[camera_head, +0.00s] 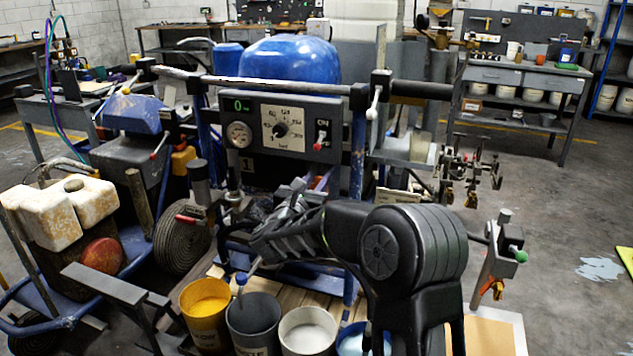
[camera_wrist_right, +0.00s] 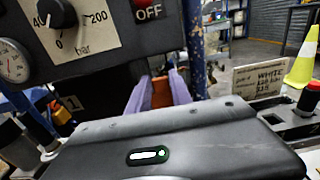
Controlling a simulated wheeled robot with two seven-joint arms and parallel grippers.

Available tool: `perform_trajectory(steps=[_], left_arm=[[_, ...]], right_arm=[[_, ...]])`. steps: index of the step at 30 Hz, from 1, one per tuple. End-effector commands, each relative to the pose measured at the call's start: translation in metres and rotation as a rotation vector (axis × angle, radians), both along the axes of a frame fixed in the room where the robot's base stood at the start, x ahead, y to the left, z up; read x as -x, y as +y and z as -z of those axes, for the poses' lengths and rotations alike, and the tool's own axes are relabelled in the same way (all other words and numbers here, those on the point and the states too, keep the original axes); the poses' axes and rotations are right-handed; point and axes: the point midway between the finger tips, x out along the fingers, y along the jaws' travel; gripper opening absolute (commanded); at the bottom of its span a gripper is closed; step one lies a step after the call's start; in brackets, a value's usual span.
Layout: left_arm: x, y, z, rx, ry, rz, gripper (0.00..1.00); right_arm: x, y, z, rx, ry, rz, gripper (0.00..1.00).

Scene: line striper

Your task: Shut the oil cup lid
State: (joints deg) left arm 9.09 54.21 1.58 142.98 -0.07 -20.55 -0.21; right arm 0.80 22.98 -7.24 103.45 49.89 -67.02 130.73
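My right gripper (camera_head: 322,181) is below the gauge panel, its arm crossing the lower middle of the head view. In the right wrist view its two purple fingers (camera_wrist_right: 161,76) stand apart. An orange-brown surface (camera_wrist_right: 160,93) shows between them; I cannot tell whether it is touched. I cannot clearly make out the oil cup or its lid. Small dark-capped fittings stand left of the gripper in the head view (camera_head: 236,199) and the wrist view (camera_wrist_right: 38,132), but I cannot tell whether either is the cup. My left gripper is not in view.
The gauge panel (camera_head: 284,129) hangs close above the right gripper. A blue frame post (camera_head: 357,160) is beside it. Paint buckets, including a yellow one (camera_head: 206,312), stand below. A handwritten card (camera_wrist_right: 259,77) is at the right. Open floor lies far right.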

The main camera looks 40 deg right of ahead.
Motion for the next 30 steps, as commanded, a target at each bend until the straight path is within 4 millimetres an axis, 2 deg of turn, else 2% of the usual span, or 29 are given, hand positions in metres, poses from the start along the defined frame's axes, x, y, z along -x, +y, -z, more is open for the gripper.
perform_trajectory(steps=[1, 9, 30], left_arm=[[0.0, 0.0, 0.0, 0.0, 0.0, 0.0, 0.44], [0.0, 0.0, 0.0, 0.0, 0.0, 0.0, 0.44], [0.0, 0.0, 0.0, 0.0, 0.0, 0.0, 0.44]], right_arm=[[0.0001, 0.0001, -0.0001, 0.0, 0.0, 0.0, 0.21], [0.0001, 0.0001, -0.0001, 0.0, 0.0, 0.0, 0.0], [0.0, 0.0002, -0.0001, 0.0, 0.0, 0.0, 0.0]])
